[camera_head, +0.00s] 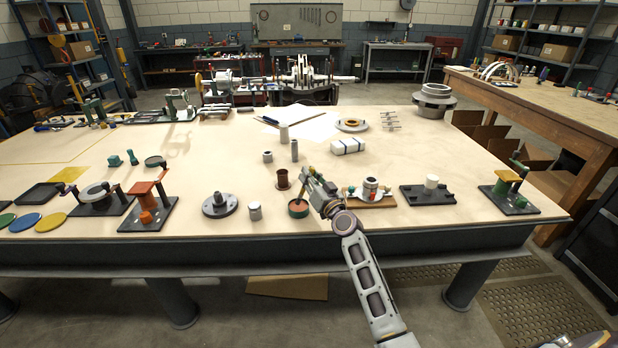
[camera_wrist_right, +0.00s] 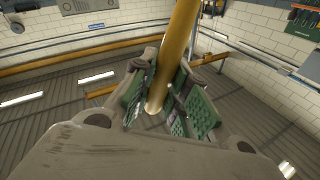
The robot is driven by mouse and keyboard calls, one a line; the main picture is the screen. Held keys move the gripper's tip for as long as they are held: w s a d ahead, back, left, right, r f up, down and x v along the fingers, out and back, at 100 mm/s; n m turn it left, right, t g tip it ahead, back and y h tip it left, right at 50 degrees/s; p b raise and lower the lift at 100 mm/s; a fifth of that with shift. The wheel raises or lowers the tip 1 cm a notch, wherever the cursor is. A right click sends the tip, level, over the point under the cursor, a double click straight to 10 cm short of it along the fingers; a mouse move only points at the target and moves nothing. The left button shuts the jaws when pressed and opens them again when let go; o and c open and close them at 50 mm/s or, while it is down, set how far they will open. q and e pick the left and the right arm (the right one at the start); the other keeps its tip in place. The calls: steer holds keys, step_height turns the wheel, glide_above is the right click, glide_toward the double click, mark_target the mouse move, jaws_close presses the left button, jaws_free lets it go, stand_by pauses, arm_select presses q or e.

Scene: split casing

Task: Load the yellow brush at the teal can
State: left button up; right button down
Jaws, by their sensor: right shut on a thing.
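My right gripper (camera_head: 310,178) is at the front middle of the table, just above the teal can (camera_head: 299,213). The can is short, stands upright near the front edge and shows a reddish-brown top. In the right wrist view my right gripper (camera_wrist_right: 165,100) has its green finger pads closed around the yellow brush's handle (camera_wrist_right: 178,48). The brush is small and mostly hidden in the head view. I cannot tell whether its tip touches the can's contents. My left gripper is not in view.
A brown cup (camera_head: 282,179) stands just behind the can. A metal cylinder (camera_head: 255,211) and a dark flanged part (camera_head: 220,205) are to the left. A wooden board (camera_head: 375,201) with a white-and-red jar (camera_head: 370,187) lies right of the gripper.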

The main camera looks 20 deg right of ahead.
arm_select(q)
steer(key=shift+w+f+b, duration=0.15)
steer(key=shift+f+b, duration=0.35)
steer(key=shift+b, duration=0.05)
arm_select(e)
steer(key=shift+f, duration=0.6)
stand_by(0.9)
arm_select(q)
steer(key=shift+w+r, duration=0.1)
arm_select(e)
steer(key=shift+r+p, duration=0.65)
steer(key=shift+r, duration=0.1)
steer(key=shift+r+p, duration=1.1)
steer(key=shift+r, duration=0.1)
steer(key=shift+r+p, duration=1.5)
steer(key=shift+r, duration=0.1)
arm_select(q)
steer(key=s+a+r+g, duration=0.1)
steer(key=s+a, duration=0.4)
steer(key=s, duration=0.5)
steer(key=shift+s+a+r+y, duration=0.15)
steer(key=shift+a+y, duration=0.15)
